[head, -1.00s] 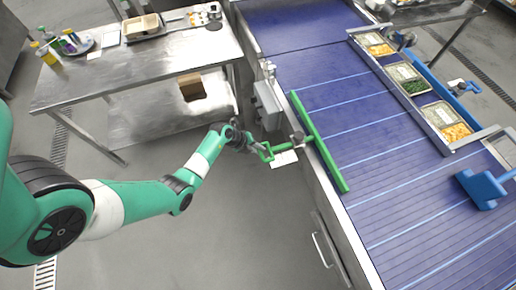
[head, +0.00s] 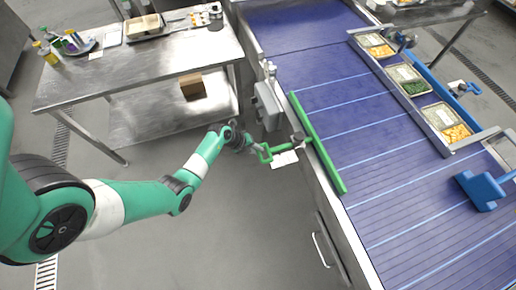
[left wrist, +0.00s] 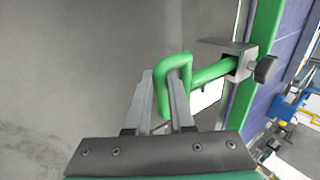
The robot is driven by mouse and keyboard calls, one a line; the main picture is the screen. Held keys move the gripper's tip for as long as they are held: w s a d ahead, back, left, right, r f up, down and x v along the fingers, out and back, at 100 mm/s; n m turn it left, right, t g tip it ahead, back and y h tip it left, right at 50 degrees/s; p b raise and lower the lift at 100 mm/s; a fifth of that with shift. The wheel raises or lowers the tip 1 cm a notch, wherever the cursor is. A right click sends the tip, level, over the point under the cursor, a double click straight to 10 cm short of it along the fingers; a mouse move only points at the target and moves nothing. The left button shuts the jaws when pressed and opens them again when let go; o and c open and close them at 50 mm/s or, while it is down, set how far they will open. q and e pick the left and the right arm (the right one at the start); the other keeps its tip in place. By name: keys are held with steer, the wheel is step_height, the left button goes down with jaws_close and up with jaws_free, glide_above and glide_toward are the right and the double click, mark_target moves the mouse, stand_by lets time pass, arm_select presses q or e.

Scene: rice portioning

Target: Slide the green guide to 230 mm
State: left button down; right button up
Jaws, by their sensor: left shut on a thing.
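The green guide (head: 318,142) is a long straight bar lying along the near left edge of the blue conveyor belt (head: 350,110). A green handle (head: 266,153) sticks out from it to the left, over the belt's side frame. My left gripper (head: 258,149) is at this handle. In the left wrist view the bent handle (left wrist: 176,85) sits between the two fingers of my left gripper (left wrist: 163,100), which is shut on it. A metal clamp block with a dark knob (left wrist: 265,69) joins the handle to the guide (left wrist: 256,80). No millimetre scale is readable. My right gripper is not in view.
Food trays (head: 408,79) stand in a metal rack along the belt's far side. A blue paddle-like part (head: 482,188) is over the belt at the right. A steel table (head: 150,70) with trays and bottles stands at the upper left.

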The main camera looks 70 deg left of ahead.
arm_select(q)
steer(key=shift+s+f+p, duration=0.1)
steer(key=shift+s+p, duration=0.75)
steer(key=shift+s, duration=0.3)
steer(key=c, duration=0.9)
jaws_free()
steer(key=shift+c, duration=0.2)
steer(key=o, duration=0.5)
steer(key=shift+a, duration=0.1)
steer(key=shift+o, duration=0.2)
steer(key=p+v, duration=0.7)
steer(key=p, duration=0.1)
steer(key=shift+p, duration=0.35)
steer(key=shift+w, duration=0.1)
